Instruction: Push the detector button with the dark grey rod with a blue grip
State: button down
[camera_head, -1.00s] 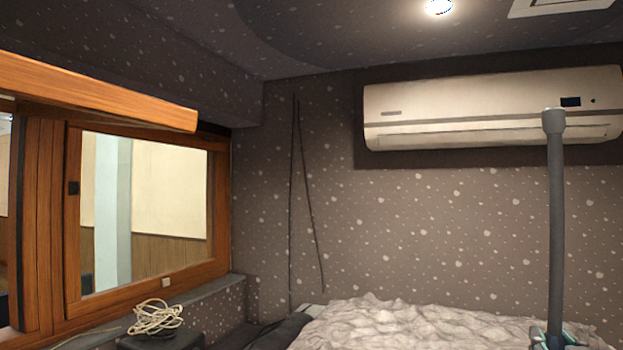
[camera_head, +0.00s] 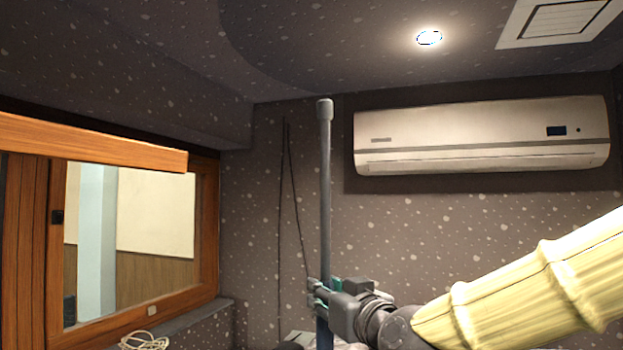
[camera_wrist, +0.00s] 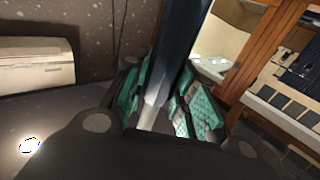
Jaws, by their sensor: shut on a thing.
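The dark grey rod (camera_head: 326,190) stands upright in the head view, with a wider, lighter grey cap at its top end. Its blue grip (camera_head: 325,336) shows just below my gripper (camera_head: 326,296). My gripper is shut around the rod near that grip, coming from the right. In the wrist view the rod (camera_wrist: 181,45) runs between the teal finger pads of my gripper (camera_wrist: 165,100). The rod's cap is below the ceiling in the picture and appears to touch nothing. I cannot make out a detector or its button in these frames.
A round lit lamp (camera_head: 429,38) and a square vent (camera_head: 560,20) are on the dark speckled ceiling. A white air conditioner (camera_head: 480,137) hangs on the back wall, right of the rod. A wooden-framed window (camera_head: 130,225) is at left. Coiled cable (camera_head: 145,342) lies below it.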

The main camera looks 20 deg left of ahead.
jog(key=a+r+n+g+y+p, duration=0.1)
jog(key=r+p, duration=0.5)
jog(key=r, duration=1)
jog(key=a+r+n+g+y+p, duration=0.2)
jog(key=r+g+p, duration=0.3)
jog(key=r, duration=1.1)
jog(key=shift+w+r+n+y+p, duration=0.15)
jog(key=shift+w+n+y+p, duration=0.3)
jog(key=shift+n+y+p, duration=0.55)
jog(key=shift+h, duration=0.3)
jog(key=shift+s+d, duration=0.1)
